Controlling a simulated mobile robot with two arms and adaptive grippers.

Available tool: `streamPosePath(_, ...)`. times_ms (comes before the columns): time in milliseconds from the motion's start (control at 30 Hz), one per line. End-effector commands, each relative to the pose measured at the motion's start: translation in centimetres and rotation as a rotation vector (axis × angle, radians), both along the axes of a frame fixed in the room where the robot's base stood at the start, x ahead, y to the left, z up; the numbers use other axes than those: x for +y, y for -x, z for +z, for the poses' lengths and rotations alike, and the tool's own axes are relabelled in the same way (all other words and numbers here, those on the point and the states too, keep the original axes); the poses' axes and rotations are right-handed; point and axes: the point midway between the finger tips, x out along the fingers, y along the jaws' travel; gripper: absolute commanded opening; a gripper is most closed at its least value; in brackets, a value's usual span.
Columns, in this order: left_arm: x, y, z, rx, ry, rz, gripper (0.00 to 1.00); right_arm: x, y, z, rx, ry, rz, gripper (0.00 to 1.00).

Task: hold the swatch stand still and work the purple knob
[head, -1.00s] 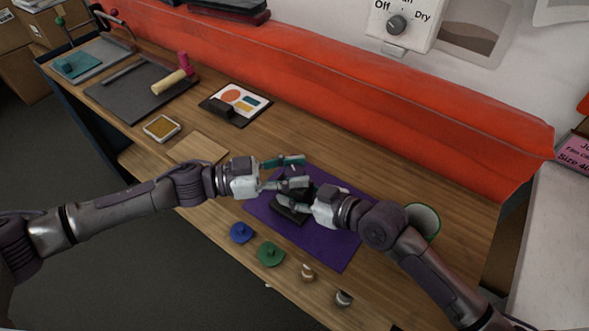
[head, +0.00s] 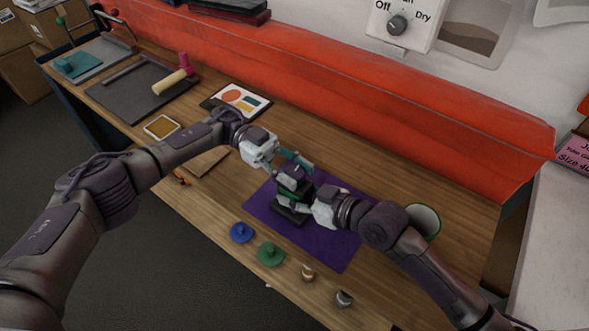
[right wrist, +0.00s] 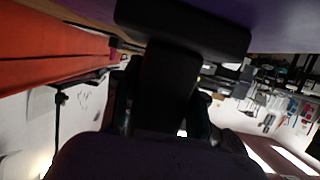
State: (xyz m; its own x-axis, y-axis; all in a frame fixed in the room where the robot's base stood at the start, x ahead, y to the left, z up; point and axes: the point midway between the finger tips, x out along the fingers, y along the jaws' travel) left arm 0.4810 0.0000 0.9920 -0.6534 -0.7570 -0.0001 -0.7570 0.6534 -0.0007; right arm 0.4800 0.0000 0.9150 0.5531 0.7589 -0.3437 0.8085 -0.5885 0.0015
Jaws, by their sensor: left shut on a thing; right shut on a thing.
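The swatch stand stands on the purple mat (head: 338,245); its black base (head: 290,216) shows in the head view. The purple knob (head: 292,171) is at its top, partly covered. My left gripper (head: 289,168) comes in from the back left, shut on the knob. My right gripper (head: 296,199) comes from the right, lower down, shut on the stand's body. In the right wrist view the black post (right wrist: 165,85) runs between my right fingers, with the base (right wrist: 185,28) at the top against the mat. A dark purple shape fills the bottom; I cannot tell what it is.
A blue knobbed disc (head: 241,233), a green one (head: 270,253) and two small stamps (head: 307,272) line the front edge. A white round container (head: 423,220) stands behind my right arm. A red padded bolster (head: 400,110) bounds the back. A wooden board (head: 207,161) lies under my left arm.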

Motion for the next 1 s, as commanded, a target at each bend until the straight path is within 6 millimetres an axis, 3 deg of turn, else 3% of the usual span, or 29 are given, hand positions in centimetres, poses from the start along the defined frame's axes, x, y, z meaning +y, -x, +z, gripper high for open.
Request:
streamPosePath(333, -0.12, 0.03, -0.11, -0.001, -0.003, -0.104, 0.06, 0.21, 0.16, 0.03, 0.002, -0.004, 0.004, 0.0)
streamPosePath(800, -0.11, 0.11, -0.12, 0.001, -0.002, -0.115, 0.06, 0.2, 0.14, 0.0, 0.002, -0.004, 0.004, 0.0)
streamPosePath(833, -0.11, 0.11, -0.12, 0.001, -0.002, -0.115, 0.46, 0.2, 0.14, 0.01, 0.002, -0.004, 0.004, 0.0)
streamPosePath(967, -0.08, 0.09, -0.09, 0.001, -0.001, -0.115, 0.68, 0.15, 0.11, 0.0, 0.002, -0.003, 0.003, 0.0)
streamPosePath(1000, -0.07, 0.09, -0.08, 0.001, -0.001, -0.115, 0.68, 0.13, 0.1, -0.01, 0.002, -0.003, 0.002, 0.0)
